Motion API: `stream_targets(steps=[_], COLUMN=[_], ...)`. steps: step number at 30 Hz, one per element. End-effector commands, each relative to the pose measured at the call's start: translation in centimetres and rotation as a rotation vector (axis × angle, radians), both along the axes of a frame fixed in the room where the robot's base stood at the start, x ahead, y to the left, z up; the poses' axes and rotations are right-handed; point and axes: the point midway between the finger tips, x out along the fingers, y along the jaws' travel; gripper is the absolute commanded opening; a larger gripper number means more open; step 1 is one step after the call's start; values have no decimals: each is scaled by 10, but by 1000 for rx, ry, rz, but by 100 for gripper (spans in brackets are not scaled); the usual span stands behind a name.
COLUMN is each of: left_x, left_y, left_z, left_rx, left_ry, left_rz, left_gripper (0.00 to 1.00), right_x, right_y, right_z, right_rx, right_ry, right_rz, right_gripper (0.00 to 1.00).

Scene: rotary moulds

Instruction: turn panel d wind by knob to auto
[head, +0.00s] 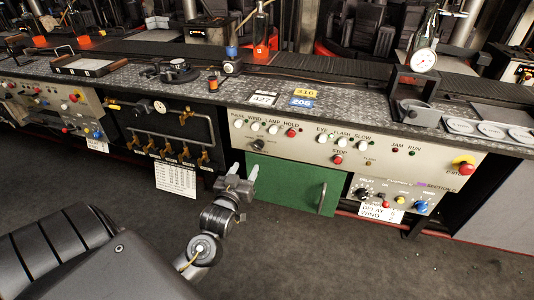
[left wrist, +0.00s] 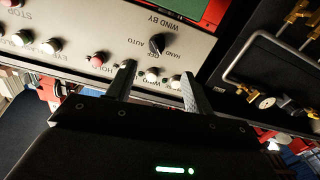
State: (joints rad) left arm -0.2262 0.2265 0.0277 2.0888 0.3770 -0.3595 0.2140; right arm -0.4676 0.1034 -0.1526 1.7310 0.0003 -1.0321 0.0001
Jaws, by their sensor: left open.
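The wind by knob (left wrist: 157,44) is black and sits on a pale panel (left wrist: 85,22) in the left wrist view, with the words WIND BY, AUTO and HAND around it. I cannot tell clearly which word it points at. In the head view the knob (head: 258,145) is small and dark, at the left end of the panel (head: 310,147), below the button row. My left gripper (head: 245,173) is open and empty, below and left of the knob and apart from it. In the left wrist view its two spread fingers (left wrist: 158,82) lie below the knob. My right gripper is out of view.
A green door (head: 290,183) with a handle is under the panel. Left of it are brass valves and pipes (head: 170,145) and a hanging white sheet (head: 176,180). A smaller panel (head: 395,196) with knobs is at lower right. The floor in front is clear.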

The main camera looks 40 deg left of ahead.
Motion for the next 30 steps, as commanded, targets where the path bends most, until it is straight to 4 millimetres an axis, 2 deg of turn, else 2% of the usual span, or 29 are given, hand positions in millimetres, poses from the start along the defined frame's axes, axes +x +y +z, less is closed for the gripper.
stream_targets(steps=[8,21,25,30], left_x=[13,84,96,103], left_y=[-1,26,31,34], left_z=[4,4,3,3], left_rx=[-1,0,-1,-1], left_ry=[-10,-8,-7,-7], left_rz=[-7,-4,-4,-4], left_gripper=[52,52,52,52], right_x=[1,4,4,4], right_y=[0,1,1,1], right_z=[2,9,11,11], right_rx=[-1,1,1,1], right_ry=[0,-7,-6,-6], right_rz=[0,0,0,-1], right_gripper=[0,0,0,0])
